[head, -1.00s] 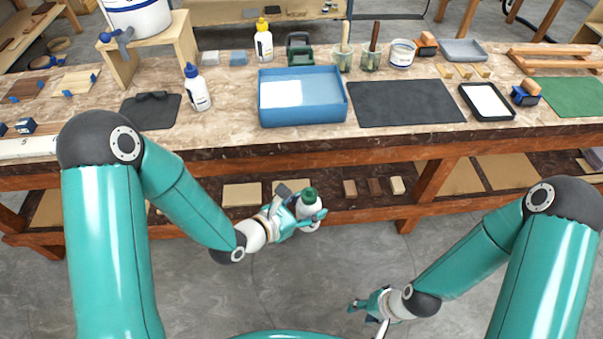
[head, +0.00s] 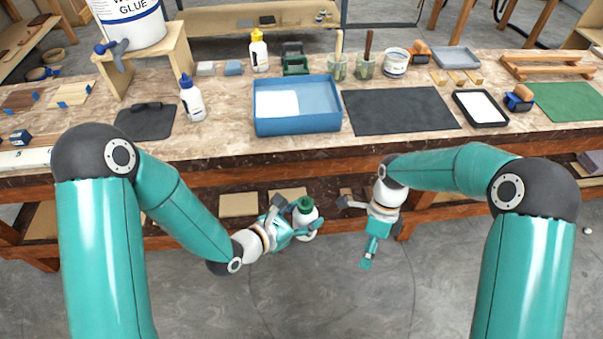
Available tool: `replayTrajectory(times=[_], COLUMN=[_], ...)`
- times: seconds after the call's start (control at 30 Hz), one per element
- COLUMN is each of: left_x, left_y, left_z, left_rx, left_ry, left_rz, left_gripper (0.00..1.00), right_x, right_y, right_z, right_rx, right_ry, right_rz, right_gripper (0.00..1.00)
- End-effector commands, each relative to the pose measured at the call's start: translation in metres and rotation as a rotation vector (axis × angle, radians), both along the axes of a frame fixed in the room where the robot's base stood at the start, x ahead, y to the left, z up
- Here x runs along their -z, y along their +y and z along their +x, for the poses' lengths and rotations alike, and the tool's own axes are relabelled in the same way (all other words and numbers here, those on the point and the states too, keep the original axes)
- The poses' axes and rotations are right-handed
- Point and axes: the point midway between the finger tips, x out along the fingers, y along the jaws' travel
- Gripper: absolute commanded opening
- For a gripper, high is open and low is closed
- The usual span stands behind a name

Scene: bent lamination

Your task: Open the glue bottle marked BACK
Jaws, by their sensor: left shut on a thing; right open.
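A white bottle with a green cap (head: 305,217) is held by my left gripper (head: 300,222) in front of the bench, above the floor. The bottle looks upright with its cap on; no marking on it is readable. My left gripper is shut on the bottle's body. My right gripper (head: 354,232) is open and empty, to the right of the bottle and apart from it. Two other white bottles stand on the bench, one with a blue cap (head: 192,101) and one with a yellow cap (head: 259,54). Their labels are too small to read.
The bench (head: 230,140) stands behind both grippers, with a lower shelf (head: 340,209) near them. On it are a blue tray (head: 297,126), a dark mat (head: 400,110) and a black-rimmed tray (head: 481,108). A large glue tub (head: 130,25) stands on a wooden stand. The floor in front is clear.

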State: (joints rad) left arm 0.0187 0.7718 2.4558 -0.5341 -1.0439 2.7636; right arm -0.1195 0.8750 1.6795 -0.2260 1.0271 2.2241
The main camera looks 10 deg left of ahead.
Motion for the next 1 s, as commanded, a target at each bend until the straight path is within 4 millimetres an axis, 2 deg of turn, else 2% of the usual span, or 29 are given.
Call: replayTrajectory(times=[0.03,0.1,0.23,0.4,0.5,0.6,0.77,0.87,1.0], left_x=[0.0,0.0,0.0,0.0,0.0,0.0,0.0,0.0,0.0], left_y=[0.0,0.0,0.0,0.0,0.0,0.0,0.0,0.0,0.0], left_z=[0.0,0.0,0.0,0.0,0.0,0.0,0.0,0.0,0.0], left_rx=[0.0,0.0,0.0,0.0,0.0,0.0,0.0,0.0,0.0], left_ry=[-0.001,-0.001,-0.001,-0.001,-0.001,-0.001,-0.001,-0.001,-0.001], left_rz=[0.0,0.0,0.0,0.0,0.0,0.0,0.0,0.0,0.0], left_gripper=[0.0,0.0,0.0,0.0,0.0,0.0,0.0,0.0,0.0], right_x=[-0.021,-0.049,-0.1,-0.156,-0.178,-0.19,-0.195,-0.19,-0.173], right_y=[0.01,0.023,0.053,0.104,0.132,0.153,0.17,0.172,0.171], right_z=[0.017,0.034,0.058,0.077,0.076,0.067,0.058,0.056,0.056], right_rx=[0.023,0.055,0.058,-0.015,-0.057,-0.102,-0.14,-0.146,-0.147], right_ry=[-0.03,-0.063,-0.153,-0.297,-0.357,-0.384,-0.4,-0.401,-0.399], right_rz=[-0.039,-0.091,-0.132,-0.102,-0.076,-0.063,-0.055,-0.055,-0.057], right_gripper=[0.57,0.57,0.57,0.57,0.57,0.57,0.57,0.57,0.57])
